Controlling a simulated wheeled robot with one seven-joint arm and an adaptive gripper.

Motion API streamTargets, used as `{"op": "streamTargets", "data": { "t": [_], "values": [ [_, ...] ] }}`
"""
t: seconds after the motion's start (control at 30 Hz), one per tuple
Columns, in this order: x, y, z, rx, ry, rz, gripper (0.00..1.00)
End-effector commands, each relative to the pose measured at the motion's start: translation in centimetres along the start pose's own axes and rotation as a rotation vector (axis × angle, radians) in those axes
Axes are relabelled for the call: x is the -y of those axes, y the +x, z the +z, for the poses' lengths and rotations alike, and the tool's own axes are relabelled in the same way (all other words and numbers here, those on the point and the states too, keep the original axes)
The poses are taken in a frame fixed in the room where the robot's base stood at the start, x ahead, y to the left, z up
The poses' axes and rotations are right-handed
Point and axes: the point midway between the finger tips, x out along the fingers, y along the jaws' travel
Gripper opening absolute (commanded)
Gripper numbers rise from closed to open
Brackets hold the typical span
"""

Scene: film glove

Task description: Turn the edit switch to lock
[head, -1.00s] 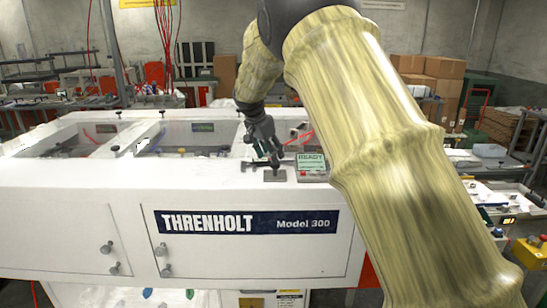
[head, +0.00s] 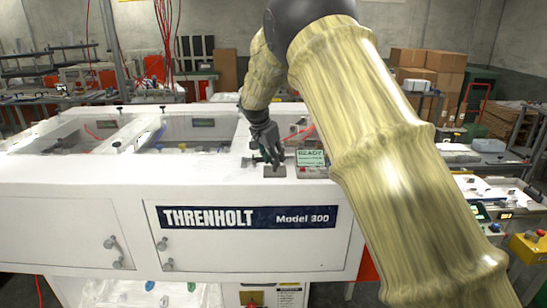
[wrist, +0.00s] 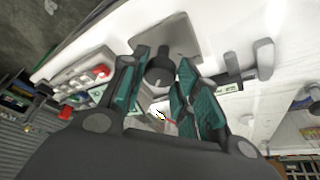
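The edit switch looks to be the dark round knob (wrist: 158,72) on a grey square plate (wrist: 165,38) in the wrist view. In the head view the plate (head: 275,171) lies on the white machine's top, and the knob is mostly hidden by the fingers. My gripper (wrist: 163,68) points down at the plate with its teal-padded fingers on either side of the knob. The fingers stand apart, with a gap visible on the right finger's side. No label on the switch is readable.
A small panel reading READY (head: 311,159) stands just right of the plate. A red button (wrist: 101,72) and a dark latch-like handle (wrist: 232,78) flank the switch. The machine's top (head: 200,180) is clear toward the front left.

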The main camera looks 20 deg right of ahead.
Motion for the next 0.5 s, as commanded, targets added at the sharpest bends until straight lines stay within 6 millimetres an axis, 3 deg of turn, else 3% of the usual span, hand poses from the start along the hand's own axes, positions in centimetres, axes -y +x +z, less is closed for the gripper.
{"op": "streamTargets", "data": {
  "t": [0.5],
  "values": [
    [-0.15, 0.20, 0.05, 0.000, -0.134, -0.056, 0.07]
  ]
}}
